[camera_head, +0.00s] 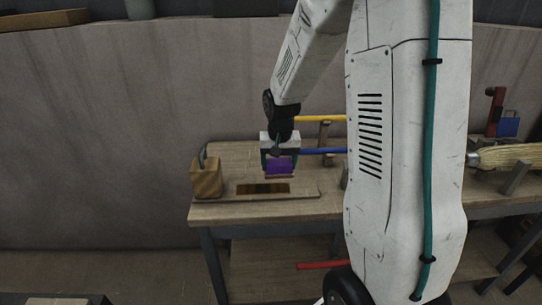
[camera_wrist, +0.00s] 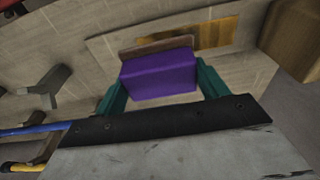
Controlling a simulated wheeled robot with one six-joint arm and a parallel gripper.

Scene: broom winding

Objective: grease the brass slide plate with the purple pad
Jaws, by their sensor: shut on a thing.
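My gripper (camera_head: 280,162) is shut on the purple pad (camera_head: 279,168). In the wrist view the pad (camera_wrist: 159,75) sits between the two teal fingers of my gripper (camera_wrist: 158,85), with a thin brown layer along its far edge. The brass slide plate (camera_head: 262,188) lies on a board on the bench, just below the pad in the head view. In the wrist view the plate (camera_wrist: 210,37) shows beyond the pad, which partly covers it. The pad appears a little above the plate; I cannot tell whether they touch.
A wooden block (camera_head: 206,178) with a dark handle stands left of the plate on the bench (camera_head: 225,212). A yellow rod (camera_head: 320,119) and a blue rod (camera_head: 322,151) are at the right behind the gripper. A red rod (camera_head: 320,265) is below. A straw broom (camera_head: 505,156) lies far right.

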